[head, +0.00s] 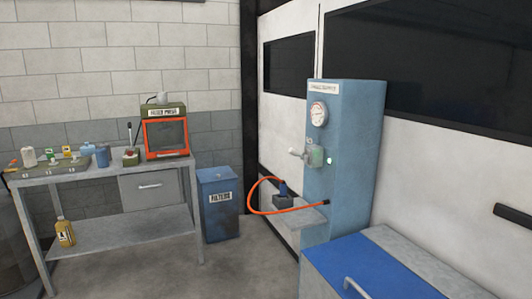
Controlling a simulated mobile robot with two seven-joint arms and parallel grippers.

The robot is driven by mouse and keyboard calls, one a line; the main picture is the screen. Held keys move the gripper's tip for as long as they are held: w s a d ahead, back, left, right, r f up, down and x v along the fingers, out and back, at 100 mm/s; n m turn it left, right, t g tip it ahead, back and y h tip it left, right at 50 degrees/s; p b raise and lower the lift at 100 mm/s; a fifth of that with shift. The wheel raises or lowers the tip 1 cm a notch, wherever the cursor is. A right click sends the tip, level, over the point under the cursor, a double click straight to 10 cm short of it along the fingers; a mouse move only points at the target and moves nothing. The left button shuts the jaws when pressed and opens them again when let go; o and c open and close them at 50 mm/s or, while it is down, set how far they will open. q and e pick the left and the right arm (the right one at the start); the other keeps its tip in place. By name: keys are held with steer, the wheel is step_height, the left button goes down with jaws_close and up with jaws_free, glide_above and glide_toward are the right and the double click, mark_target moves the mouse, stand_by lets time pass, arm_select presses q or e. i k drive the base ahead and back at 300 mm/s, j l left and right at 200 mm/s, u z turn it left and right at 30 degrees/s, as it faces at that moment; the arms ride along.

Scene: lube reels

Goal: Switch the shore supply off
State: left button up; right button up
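The shore supply is a tall blue cabinet (345,190) right of centre in the head view, standing against the white wall. A label (324,88) sits at its top, with a round gauge (319,113) below it. Under the gauge is a grey-green switch box (315,156) with a pale lever (298,153) sticking out to the left. A small light spot (329,161) shows right of the box. An orange hose (252,203) loops from the cabinet's lower front to a dark connector (283,189) on a small holder. Neither of my grippers is in view.
A blue-topped chest (345,268) with a grey handle stands in front of the cabinet at lower right. A grey workbench (100,176) with an orange filter press (166,136) and several bottles is at left. A blue filters bin (219,205) stands beside it. The floor between is clear.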

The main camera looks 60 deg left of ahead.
mark_target(294, 152)
steer(key=u, duration=1.55)
steer(key=i+j+z, duration=0.2)
steer(key=z, duration=0.95)
steer(key=i+j+z, duration=0.1)
steer(key=j+z, duration=0.5)
steer(key=j, duration=0.2)
steer(key=j+z, duration=0.25)
steer(key=j, duration=0.65)
steer(key=j+z, duration=0.3)
steer(key=j, duration=1.2)
steer(key=k+j, duration=0.1)
steer(key=j, duration=0.5)
steer(key=k+j, duration=0.1)
steer(key=j, duration=0.5)
